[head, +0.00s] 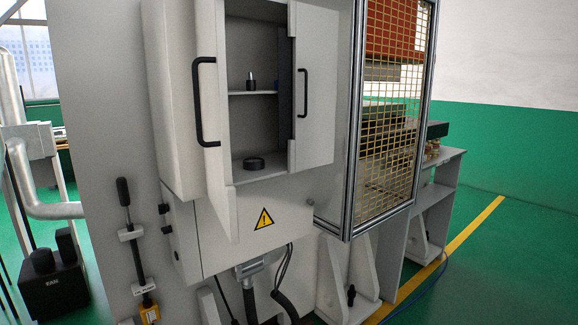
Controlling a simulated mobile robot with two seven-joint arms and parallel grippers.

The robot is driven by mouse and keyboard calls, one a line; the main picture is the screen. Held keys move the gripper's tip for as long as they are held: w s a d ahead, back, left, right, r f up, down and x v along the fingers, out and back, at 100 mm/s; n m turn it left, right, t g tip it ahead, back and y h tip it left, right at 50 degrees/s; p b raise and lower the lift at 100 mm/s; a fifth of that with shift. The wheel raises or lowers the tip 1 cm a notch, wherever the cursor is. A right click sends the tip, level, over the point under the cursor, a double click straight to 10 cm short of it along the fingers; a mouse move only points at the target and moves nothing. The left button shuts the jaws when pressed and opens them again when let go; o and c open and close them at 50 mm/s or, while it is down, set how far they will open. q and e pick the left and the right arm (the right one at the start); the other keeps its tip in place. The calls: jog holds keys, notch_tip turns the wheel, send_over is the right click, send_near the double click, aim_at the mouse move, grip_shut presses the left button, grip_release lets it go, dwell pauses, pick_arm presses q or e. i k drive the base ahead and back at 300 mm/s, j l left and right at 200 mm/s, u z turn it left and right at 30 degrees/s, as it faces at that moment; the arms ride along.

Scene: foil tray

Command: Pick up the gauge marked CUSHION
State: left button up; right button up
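No gauge with a readable CUSHION mark shows in the head view. A grey wall cabinet (205,120) stands with its two doors open. Inside, a small dark upright piece (251,84) stands on the shelf (262,93). A low dark round piece (254,163) lies on the cabinet floor. I cannot read any marking on either piece, and I cannot tell whether one is a gauge. Part of the interior is hidden behind the doors. Neither of my grippers is in view.
The left door (215,170) and right door (316,85) swing outward with black handles. A yellow mesh guard (393,110) stands to the right. A box with a warning triangle (264,219) hangs below, with hoses. A black box (55,290) sits lower left.

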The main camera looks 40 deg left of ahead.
aim_at(254, 164)
jog(key=i+l+u, duration=0.1)
jog(key=i+l, duration=0.15)
jog(key=i, duration=0.25)
jog(key=i+l+u, duration=0.1)
jog(key=i+l, duration=0.15)
jog(key=i, duration=0.25)
jog(key=i+u, duration=0.25)
jog(key=u, duration=0.15)
jog(key=i+u, duration=0.25)
jog(key=u, duration=0.15)
jog(key=i+u, duration=0.2)
jog(key=u, duration=0.2)
jog(key=i+j+u, duration=0.1)
jog(key=i+u, duration=0.15)
jog(key=u, duration=0.15)
jog(key=i+u, duration=0.55)
jog(key=u, duration=0.2)
